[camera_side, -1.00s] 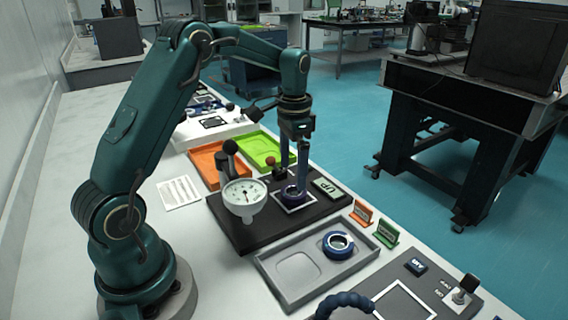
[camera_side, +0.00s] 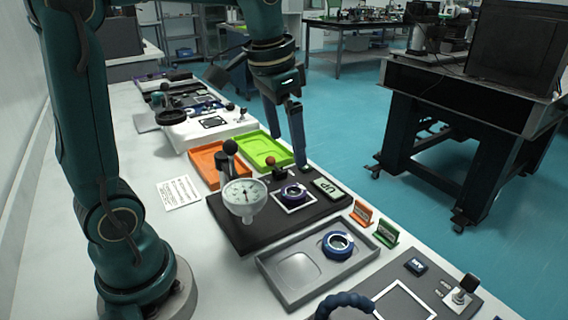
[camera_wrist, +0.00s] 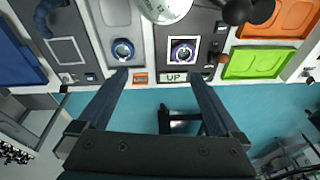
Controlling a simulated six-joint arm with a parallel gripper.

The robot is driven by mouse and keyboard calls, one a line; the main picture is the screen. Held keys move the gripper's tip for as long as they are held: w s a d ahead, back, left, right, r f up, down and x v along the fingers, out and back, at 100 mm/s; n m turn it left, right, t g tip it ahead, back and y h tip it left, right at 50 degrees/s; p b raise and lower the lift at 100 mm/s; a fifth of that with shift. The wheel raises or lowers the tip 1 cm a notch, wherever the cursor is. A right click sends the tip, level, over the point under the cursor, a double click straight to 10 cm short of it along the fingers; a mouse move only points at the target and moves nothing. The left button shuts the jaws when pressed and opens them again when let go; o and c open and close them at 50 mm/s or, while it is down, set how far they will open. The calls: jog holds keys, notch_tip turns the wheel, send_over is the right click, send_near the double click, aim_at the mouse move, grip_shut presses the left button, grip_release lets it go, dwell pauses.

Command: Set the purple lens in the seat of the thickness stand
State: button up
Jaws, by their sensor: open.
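The purple lens (camera_side: 293,193) is a dark ring lying flat in the white-framed square of the black thickness stand (camera_side: 232,236). It also shows in the wrist view (camera_wrist: 183,51), inside the white square beside the UP plate. The stand carries a round white dial gauge (camera_side: 244,196) left of the lens. My gripper (camera_side: 289,151) is open and empty, above and behind the lens and apart from it. In the wrist view my two fingers (camera_wrist: 158,75) are spread wide with nothing between them. The seat under the lens is hidden, so its exact fit cannot be told.
A grey tray (camera_side: 272,276) in front holds a blue ring (camera_side: 338,243) in its right pocket; its left pocket is empty. Empty orange (camera_side: 205,156) and green (camera_side: 266,147) trays lie behind the stand. A ball-topped dark post (camera_side: 230,147) rises near the gauge.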

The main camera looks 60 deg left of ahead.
jog(key=s+d+f+t, duration=0.1)
jog(key=s+d+f, duration=0.1)
jog(key=s, duration=0.3)
jog(key=s+d+f+n+t, duration=0.1)
jog(key=s+d+t, duration=0.1)
jog(key=s, duration=0.4)
jog(key=shift+d+f, duration=0.35)
jog(key=shift+d, duration=0.5)
